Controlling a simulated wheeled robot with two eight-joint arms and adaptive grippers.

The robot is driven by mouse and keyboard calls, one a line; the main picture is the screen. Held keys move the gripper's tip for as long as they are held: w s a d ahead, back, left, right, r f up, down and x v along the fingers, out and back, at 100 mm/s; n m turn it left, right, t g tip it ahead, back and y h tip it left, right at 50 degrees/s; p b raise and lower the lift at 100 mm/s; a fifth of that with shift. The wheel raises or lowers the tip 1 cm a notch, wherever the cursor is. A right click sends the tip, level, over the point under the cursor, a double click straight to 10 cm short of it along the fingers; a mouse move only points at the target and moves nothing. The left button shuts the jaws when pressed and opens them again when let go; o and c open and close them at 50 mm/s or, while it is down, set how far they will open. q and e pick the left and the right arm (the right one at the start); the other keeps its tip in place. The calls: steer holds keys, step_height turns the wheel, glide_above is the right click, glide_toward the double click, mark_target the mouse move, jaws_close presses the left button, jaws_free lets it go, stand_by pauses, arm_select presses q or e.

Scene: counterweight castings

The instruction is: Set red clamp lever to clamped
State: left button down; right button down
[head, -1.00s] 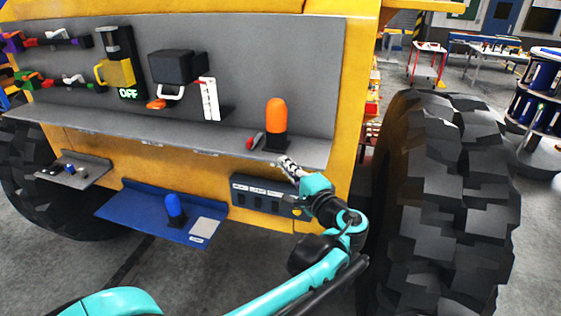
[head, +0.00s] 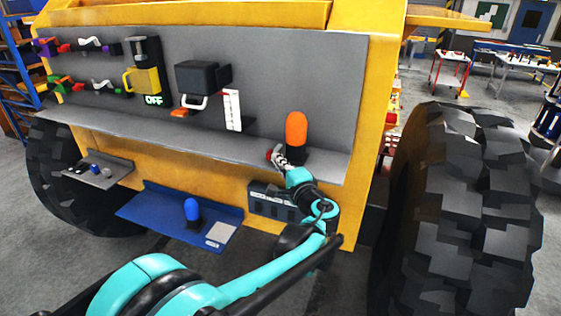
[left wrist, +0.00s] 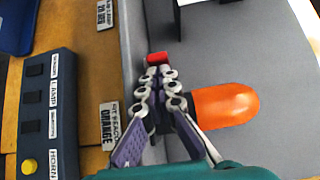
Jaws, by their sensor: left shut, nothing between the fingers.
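A small red lever (head: 269,154) sits on the grey ledge just left of the orange beacon (head: 296,130). My left gripper (head: 277,156) is shut and empty, with its fingertips right beside the lever. In the left wrist view the red lever (left wrist: 157,58) shows just beyond the closed fingertips (left wrist: 158,72); I cannot tell whether they touch. The orange beacon (left wrist: 225,106) lies to the right of the fingers there. The fingers hide part of the lever, so its setting is not clear. My right gripper is not in view.
Coloured clamp handles (head: 92,43), a yellow-handled switch (head: 142,81) with a green OFF display and a black box (head: 200,77) are on the grey panel. A blue tray (head: 150,203) with a blue beacon (head: 192,210) and a button box (head: 270,202) are below. A large tyre (head: 465,200) stands right.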

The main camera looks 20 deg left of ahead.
mark_target(257, 164)
arm_select(q)
steer(key=shift+s, duration=0.1)
steer(key=shift+a, duration=0.1)
steer(key=shift+a+m+t+h, duration=0.1)
steer(key=shift+m+t+h, duration=0.2)
steer(key=shift+s+a+m+t+h, duration=0.2)
steer(key=shift+m+t+h, duration=0.1)
steer(key=shift+h, duration=0.1)
steer(key=shift+s+a+m+t+h+b, duration=0.1)
steer(key=shift+a+m+t+h+b, duration=0.15)
steer(key=shift+a+m+t+h, duration=0.25)
steer(key=shift+s+a+m+t+h+b, duration=0.1)
steer(key=shift+a+m+t+h+b, duration=0.1)
steer(key=shift+m+h, duration=0.35)
steer(key=shift+a+b, duration=0.45)
steer(key=shift+a, duration=0.35)
steer(key=shift+w+a+b, duration=0.25)
steer(key=shift+a+b, duration=0.1)
steer(key=shift+a, duration=0.4)
steer(key=shift+w+a+b, duration=0.2)
steer(key=shift+a+b, duration=0.15)
steer(key=shift+a, duration=0.5)
